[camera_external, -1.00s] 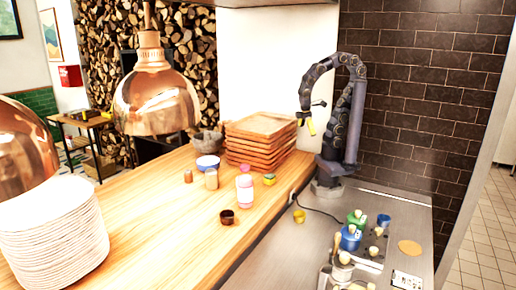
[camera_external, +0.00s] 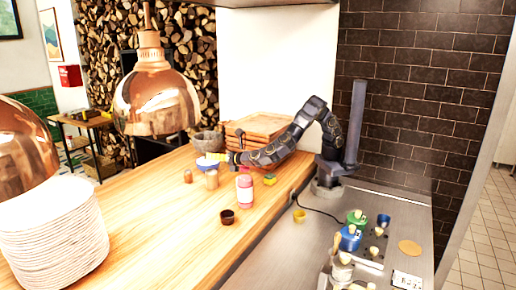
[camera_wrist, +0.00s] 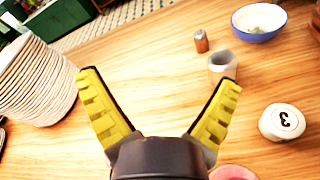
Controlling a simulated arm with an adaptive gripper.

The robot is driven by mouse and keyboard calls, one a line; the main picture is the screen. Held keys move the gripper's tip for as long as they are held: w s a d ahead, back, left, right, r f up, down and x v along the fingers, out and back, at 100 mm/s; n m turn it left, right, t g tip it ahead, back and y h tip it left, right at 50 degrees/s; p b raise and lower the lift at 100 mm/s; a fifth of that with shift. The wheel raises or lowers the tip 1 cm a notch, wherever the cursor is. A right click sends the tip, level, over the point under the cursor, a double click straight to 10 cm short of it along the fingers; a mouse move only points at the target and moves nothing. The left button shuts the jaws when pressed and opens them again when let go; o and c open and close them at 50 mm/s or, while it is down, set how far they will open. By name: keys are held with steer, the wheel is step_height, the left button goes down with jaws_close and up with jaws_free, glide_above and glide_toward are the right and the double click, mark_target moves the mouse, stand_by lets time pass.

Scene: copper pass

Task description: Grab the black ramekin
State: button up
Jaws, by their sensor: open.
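A small dark ramekin (camera_external: 227,217), looking black-brown, stands upright on the wooden counter in front of the pink-and-white bottle in the external view. I cannot make it out in the wrist view. My gripper (camera_external: 229,157) is stretched out over the counter, behind the ramekin and close to the blue-and-white bowl. In the wrist view my gripper (camera_wrist: 158,80) shows its two yellow fingers spread wide, with only bare wood between them.
The pink-and-white bottle (camera_external: 244,188) stands between my arm and the ramekin. A bowl (camera_wrist: 259,22), a pale cup (camera_wrist: 222,65), a copper shaker (camera_wrist: 201,41) and a plate stack (camera_wrist: 38,80) are around. Stacked wooden trays (camera_external: 262,124) are behind. The counter left of the ramekin is clear.

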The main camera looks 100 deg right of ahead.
steer(key=a+f+n+t+y, duration=0.25)
steer(key=a+f+n, duration=0.3)
steer(key=a, duration=0.55)
steer(key=n+g+y, duration=0.2)
steer(key=n, duration=0.1)
glide_toward(221, 216)
steer(key=shift+s+d+f, duration=0.15)
steer(key=shift+d, duration=0.15)
steer(key=x, duration=0.7)
steer(key=shift+w+a, duration=0.1)
steer(key=shift+w, duration=0.25)
steer(key=c, duration=1.2)
